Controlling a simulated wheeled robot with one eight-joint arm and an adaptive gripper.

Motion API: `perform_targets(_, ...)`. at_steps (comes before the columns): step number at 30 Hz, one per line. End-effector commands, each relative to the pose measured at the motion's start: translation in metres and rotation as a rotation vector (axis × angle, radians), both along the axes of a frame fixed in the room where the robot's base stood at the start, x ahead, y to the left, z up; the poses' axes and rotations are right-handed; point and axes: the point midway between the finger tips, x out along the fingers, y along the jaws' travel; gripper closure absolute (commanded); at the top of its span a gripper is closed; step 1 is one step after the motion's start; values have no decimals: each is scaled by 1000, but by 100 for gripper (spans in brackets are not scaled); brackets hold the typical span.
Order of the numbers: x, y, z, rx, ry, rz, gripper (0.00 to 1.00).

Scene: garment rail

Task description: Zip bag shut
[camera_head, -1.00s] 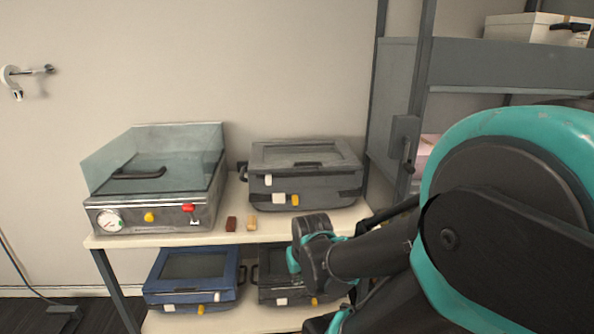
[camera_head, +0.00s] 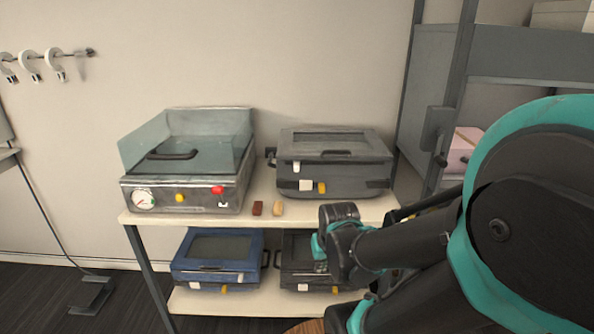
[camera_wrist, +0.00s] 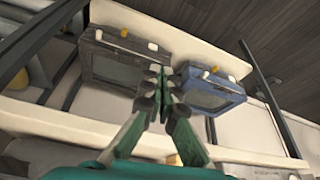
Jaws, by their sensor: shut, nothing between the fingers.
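No soft bag with an open zip can be made out; the nearest things are box-like cases with handles. A grey case (camera_head: 333,165) stands on the upper shelf, its lid seemingly down. A blue case (camera_head: 217,258) and a dark case (camera_head: 300,262) sit on the lower shelf. The wrist view shows the dark case (camera_wrist: 118,55) and the blue case (camera_wrist: 208,90) on either side of my gripper (camera_wrist: 162,84). My gripper's fingers are together and empty, apparently apart from both cases. In the head view my arm hides part of the dark case.
A metal machine with a clear cover (camera_head: 187,165) stands left on the upper shelf (camera_head: 158,217). A red-brown block (camera_head: 257,208) and a tan block (camera_head: 278,208) lie near its front edge. A grey rack (camera_head: 457,60) rises at right. Wall hooks (camera_head: 32,66) hang at left.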

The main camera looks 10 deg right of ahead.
Motion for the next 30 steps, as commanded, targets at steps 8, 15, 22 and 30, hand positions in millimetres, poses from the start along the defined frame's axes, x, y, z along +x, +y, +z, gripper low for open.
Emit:
perform_targets(8,0,0,0,0,0,0,100)
perform_targets(15,15,-8,5,-127,44,69,100)
perform_targets(22,70,-23,31,-506,118,214,100)
perform_targets(30,146,5,86,-979,97,290,100)
